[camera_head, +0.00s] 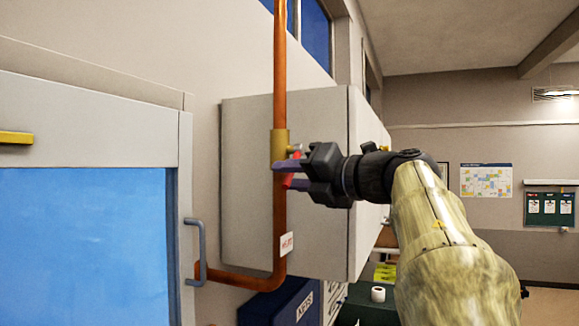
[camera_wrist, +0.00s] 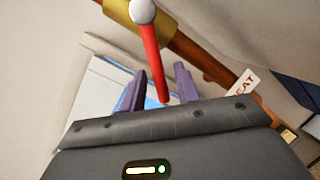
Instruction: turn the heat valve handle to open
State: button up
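The heat valve has a brass body (camera_head: 280,145) on a vertical copper pipe, and this body also shows at the top of the wrist view (camera_wrist: 115,12). Its red handle (camera_wrist: 151,60) hangs from a pale round knob (camera_wrist: 142,11) and reaches down between my fingers in the wrist view. In the head view only small red parts of the handle show beside my fingers. My gripper (camera_head: 284,175) is at the valve, its two purple-grey fingers apart on either side of the handle. In the wrist view, gaps show between the handle and both fingers (camera_wrist: 158,90).
A grey cabinet (camera_head: 318,235) is behind the pipe. A blue-paned door or window (camera_head: 85,245) with a grey handle (camera_head: 202,250) is at left.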

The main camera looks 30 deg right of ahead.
jog(key=shift+w+a, duration=0.15)
jog(key=shift+w, duration=0.2)
grip_shut()
jog(key=shift+f+b, duration=0.15)
jog(key=shift+b, duration=0.15)
